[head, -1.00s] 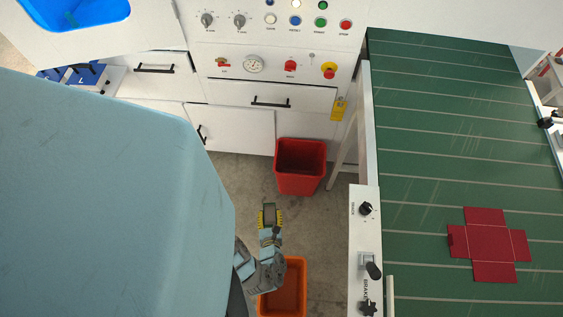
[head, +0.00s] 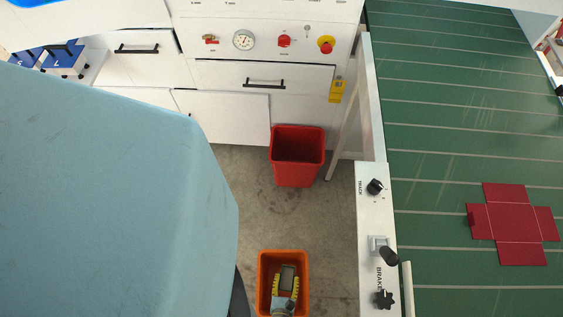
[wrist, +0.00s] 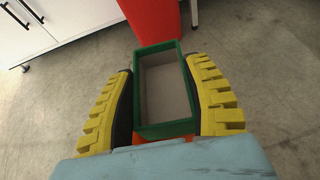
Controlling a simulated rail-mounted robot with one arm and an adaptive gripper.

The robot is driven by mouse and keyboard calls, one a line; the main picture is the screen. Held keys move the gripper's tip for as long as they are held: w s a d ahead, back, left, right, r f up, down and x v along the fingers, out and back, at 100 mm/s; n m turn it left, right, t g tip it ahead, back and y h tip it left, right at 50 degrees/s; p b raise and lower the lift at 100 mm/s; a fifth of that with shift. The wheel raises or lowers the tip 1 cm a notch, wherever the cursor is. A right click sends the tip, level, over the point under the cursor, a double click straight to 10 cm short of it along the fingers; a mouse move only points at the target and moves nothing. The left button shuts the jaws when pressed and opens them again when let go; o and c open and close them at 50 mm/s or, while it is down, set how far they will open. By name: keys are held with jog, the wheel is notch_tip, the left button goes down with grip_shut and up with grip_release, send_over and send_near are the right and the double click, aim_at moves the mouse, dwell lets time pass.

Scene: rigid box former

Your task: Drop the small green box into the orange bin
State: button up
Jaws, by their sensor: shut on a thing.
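The small green box (wrist: 142,100) is held between the yellow-padded fingers of my gripper (wrist: 165,95) in the wrist view. It is open at the top, with a grey inside. In the head view my gripper (head: 287,287) and the box (head: 288,274) appear over the orange bin (head: 263,258), within its rim outline. How high they are above the bin floor I cannot tell. A little of the orange bin (wrist: 160,141) shows below the box in the wrist view.
A red bin (head: 297,160) stands on the floor behind the orange bin. The green conveyor (head: 440,130) with a flat red box blank (head: 515,222) and a control panel (head: 372,240) is on the right. White cabinets (head: 225,115) stand at the back.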

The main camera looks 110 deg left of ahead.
jog(key=shift+f+b, duration=3.05)
jog(key=shift+b, duration=0.05)
jog(key=o, duration=1)
jog(key=shift+o, duration=0.2)
jog(key=shift+r, duration=0.1)
jog(key=v, duration=0.7)
jog(key=shift+d, duration=0.2)
jog(key=shift+r, duration=0.15)
